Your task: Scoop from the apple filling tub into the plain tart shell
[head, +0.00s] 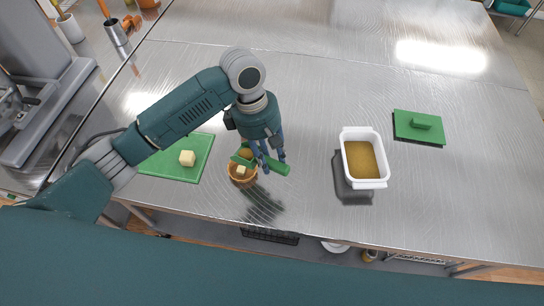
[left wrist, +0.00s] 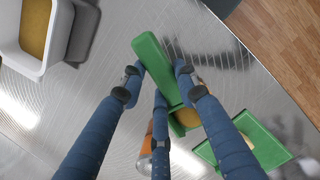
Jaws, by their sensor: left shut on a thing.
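The white tub (head: 346,142) of brown apple filling (head: 362,160) stands right of centre in the head view; part of it shows in the left wrist view (left wrist: 15,54). My left gripper (head: 268,165) is shut on the handle of a green scoop (head: 280,168). The scoop (left wrist: 151,55) holds brown filling (left wrist: 187,118) in its bowl. The bowl is at the orange-brown tart shell (head: 242,178), over its far side in the head view; I cannot tell whether they touch. A small pale cube (head: 241,170) shows in the shell. My right gripper is out of view.
A green lid-like piece (head: 418,127) lies right of the tub. The steel table between shell and tub is clear. The table's front edge is close.

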